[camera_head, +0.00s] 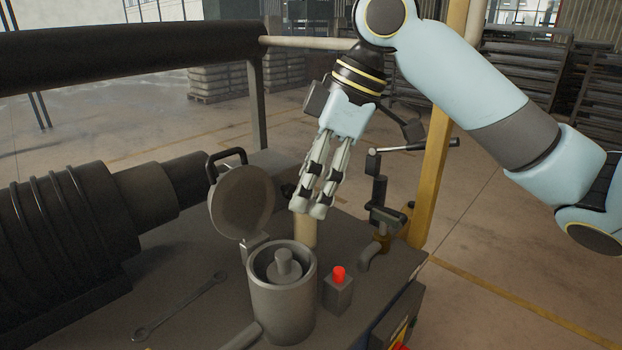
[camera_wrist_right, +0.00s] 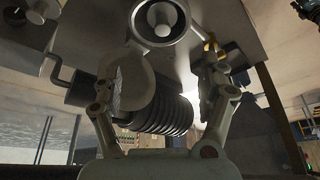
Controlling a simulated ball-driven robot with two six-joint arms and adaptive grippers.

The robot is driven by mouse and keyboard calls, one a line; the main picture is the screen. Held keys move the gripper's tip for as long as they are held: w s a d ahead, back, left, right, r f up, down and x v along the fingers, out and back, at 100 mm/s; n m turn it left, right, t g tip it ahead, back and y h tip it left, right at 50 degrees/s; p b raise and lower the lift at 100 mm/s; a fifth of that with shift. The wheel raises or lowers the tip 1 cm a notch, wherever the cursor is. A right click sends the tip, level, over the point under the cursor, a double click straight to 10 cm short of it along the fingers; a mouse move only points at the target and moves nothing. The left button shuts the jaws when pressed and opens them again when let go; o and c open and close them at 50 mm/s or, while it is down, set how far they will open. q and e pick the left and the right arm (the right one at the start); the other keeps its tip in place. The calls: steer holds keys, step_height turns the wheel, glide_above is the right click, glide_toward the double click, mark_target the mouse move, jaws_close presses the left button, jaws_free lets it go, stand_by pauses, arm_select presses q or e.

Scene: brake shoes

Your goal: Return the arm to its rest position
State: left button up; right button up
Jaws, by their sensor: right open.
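My right arm comes in from the right in the head view. Its right gripper (camera_head: 309,212) points down over the back of the bench, behind the round metal pot. The wrist view shows the same gripper (camera_wrist_right: 160,85) with its two fingers spread apart and nothing held between them. In the head view the fingertips overlap the top of a tan cylinder (camera_head: 305,233); I cannot tell whether they touch it. My left gripper is in neither view.
The pot (camera_head: 283,310) has its round lid (camera_head: 243,203) raised. A box with a red button (camera_head: 338,290) stands beside it. A wrench (camera_head: 180,307) lies on the dark bench (camera_head: 210,265). A vise-like tool (camera_head: 382,205) and a yellow post (camera_head: 431,175) stand right of the gripper.

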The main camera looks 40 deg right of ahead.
stand_by(0.4)
steer(key=s+a+f+m+h, duration=0.35)
steer(key=s+f+m, duration=0.55)
steer(key=s+f, duration=0.65)
steer(key=s+d+f+b, duration=0.2)
steer(key=f+b, duration=0.2)
steer(key=f, duration=1.3)
steer(key=s+d+f+b, duration=0.15)
steer(key=f+b, duration=0.25)
steer(key=f, duration=1.4)
steer(key=s+d+f+g+b, duration=0.1)
steer(key=s+f+b, duration=0.3)
steer(key=s+f, duration=1.3)
step_height(320, 180, down, 2)
steer(key=shift+s+f+g+h+b, duration=0.25)
steer(key=shift+s+g+h+b, duration=0.1)
steer(key=shift+g+b, duration=0.05)
